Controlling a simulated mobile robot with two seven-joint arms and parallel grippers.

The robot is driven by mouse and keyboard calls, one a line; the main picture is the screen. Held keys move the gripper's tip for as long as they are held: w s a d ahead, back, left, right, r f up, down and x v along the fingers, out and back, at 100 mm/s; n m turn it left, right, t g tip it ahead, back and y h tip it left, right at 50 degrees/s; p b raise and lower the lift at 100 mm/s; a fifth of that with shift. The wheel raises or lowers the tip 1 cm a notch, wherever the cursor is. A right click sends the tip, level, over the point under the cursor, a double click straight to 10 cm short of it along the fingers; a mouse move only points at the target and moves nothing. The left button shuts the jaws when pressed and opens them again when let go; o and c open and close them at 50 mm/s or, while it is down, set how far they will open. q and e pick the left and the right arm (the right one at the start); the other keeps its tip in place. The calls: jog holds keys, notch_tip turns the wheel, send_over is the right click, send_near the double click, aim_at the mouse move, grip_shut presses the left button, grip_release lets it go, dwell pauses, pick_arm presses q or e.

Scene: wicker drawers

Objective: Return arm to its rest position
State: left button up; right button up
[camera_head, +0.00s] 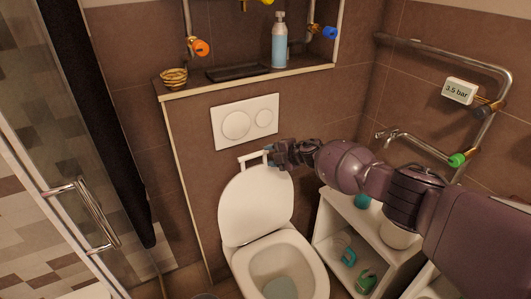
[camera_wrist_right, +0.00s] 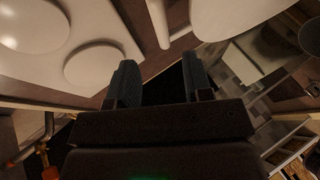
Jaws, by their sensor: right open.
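My right arm comes in from the right in the head view. Its gripper (camera_head: 271,157) is at the top of the raised white toilet lid (camera_head: 254,205), beside the white handle (camera_head: 252,156) on the lid's upper edge. In the wrist view the two dark fingers of my right gripper (camera_wrist_right: 160,75) stand apart with nothing seen between them. A white bar (camera_wrist_right: 158,22), likely the handle, shows just beyond the fingertips; I cannot tell whether they touch. My left gripper is not in view.
The flush plate (camera_head: 246,122) is on the wall close to my gripper. A ledge (camera_head: 188,92) above holds a bottle (camera_head: 279,45), a bowl (camera_head: 174,77) and a dark tray (camera_head: 237,72). A white shelf (camera_head: 330,215) and pipes (camera_head: 445,55) are at right, a glass door (camera_head: 40,90) at left.

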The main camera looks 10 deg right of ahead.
jog(key=shift+s+d+r, duration=0.15)
jog(key=shift+s+d, duration=0.25)
